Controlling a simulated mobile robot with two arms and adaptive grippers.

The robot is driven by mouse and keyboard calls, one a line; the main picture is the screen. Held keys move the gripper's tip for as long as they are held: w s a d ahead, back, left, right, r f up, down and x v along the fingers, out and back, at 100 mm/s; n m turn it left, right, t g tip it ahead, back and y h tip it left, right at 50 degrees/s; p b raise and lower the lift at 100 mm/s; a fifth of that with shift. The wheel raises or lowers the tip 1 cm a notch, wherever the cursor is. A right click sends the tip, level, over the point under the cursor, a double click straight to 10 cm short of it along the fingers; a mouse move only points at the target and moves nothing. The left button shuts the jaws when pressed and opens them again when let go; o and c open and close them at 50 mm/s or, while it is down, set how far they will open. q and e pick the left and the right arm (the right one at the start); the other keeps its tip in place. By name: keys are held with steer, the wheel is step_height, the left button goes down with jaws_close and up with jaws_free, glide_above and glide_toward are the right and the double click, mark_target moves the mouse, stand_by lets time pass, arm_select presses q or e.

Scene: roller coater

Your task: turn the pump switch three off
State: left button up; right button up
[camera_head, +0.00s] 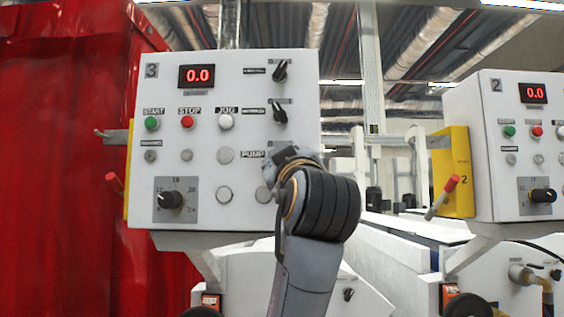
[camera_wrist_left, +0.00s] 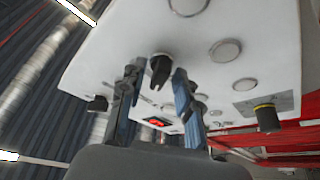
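Panel three (camera_head: 235,95) is a white control box marked "3" in the head view. Its PUMP label (camera_head: 252,154) shows, but the switch beside it is hidden by my left arm. In the left wrist view a black switch knob with a pale top (camera_wrist_left: 160,68), which appears to be the pump switch, lies between the fingertips of my left gripper (camera_wrist_left: 157,75). The fingers are open, one on each side, with small gaps to the knob visible. In the head view my left gripper (camera_head: 288,160) is mostly hidden by its wrist. My right gripper is not in view.
Two more black switches, upper (camera_head: 280,71) and lower (camera_head: 279,113), sit above the PUMP row. Round buttons and a black dial (camera_head: 171,200) are to the left. A second panel (camera_head: 510,90) marked "2" stands at right, and a red curtain (camera_head: 75,150) hangs at left.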

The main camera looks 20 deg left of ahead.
arm_select(q)
steer(key=v, duration=0.7)
steer(key=shift+s, duration=0.25)
steer(key=shift+d+f, duration=0.1)
